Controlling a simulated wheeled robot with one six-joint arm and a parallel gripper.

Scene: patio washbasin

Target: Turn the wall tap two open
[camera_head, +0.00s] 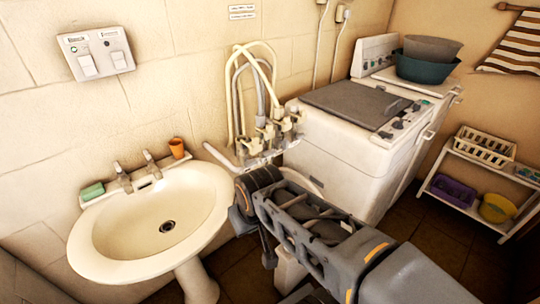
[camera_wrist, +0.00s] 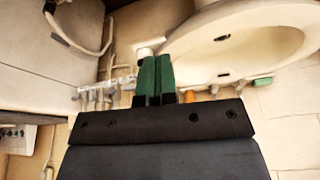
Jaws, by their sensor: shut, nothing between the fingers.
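Several wall taps (camera_head: 268,132) sit in a row on a pale pipe low on the wall, between the washbasin and the washing machine, with hoses looping up from them. The taps crowd together, and I cannot tell which is wall tap two or how its handle is turned. The row also shows in the wrist view (camera_wrist: 92,93), left of my fingers. My gripper (camera_wrist: 156,58) has green fingers pressed together with nothing between them. A small white part (camera_wrist: 145,51) shows beside the fingertips; I cannot tell whether they touch. In the head view, the fingers are hidden.
The washbasin (camera_head: 120,235) stands left of my arm, with two taps, a green soap (camera_head: 92,191) and an orange cup (camera_head: 177,148) on its rim. The washing machine (camera_head: 335,160) stands to the right. A white rack (camera_head: 468,195) is at far right.

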